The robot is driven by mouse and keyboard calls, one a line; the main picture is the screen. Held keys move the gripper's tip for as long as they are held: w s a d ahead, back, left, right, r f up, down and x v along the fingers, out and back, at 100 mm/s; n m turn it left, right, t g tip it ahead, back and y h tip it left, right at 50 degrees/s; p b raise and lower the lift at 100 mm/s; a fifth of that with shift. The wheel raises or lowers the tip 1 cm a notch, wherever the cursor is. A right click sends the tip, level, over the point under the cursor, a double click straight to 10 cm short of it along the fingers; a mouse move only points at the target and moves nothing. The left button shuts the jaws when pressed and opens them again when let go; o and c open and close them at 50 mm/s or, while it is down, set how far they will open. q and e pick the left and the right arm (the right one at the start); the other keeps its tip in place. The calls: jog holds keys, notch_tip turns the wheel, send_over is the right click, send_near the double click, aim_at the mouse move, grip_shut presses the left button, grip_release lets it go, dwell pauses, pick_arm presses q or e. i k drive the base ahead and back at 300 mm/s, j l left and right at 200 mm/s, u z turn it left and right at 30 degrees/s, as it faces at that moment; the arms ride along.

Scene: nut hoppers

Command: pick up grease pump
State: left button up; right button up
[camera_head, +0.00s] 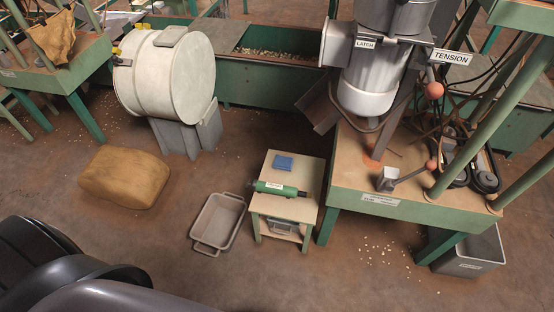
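The grease pump, a green cylinder with a pale label and dark ends (280,189), lies across the top of a small stand (305,179). A small blue block (283,162) lies behind it on the same top. Neither of my grippers shows in the head view. Large dark rounded shapes fill the lower left corner, and no fingers are visible on them. Nothing holds the pump.
A grey bin (218,222) is on the floor left of the stand. A green-legged table (390,185) with machinery and levers stands close on the right. A brown sack (125,177) lies at left. Floor before the stand is mostly clear, with scattered nuts.

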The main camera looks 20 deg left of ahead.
aim_at(272, 188)
jog(key=u, duration=0.7)
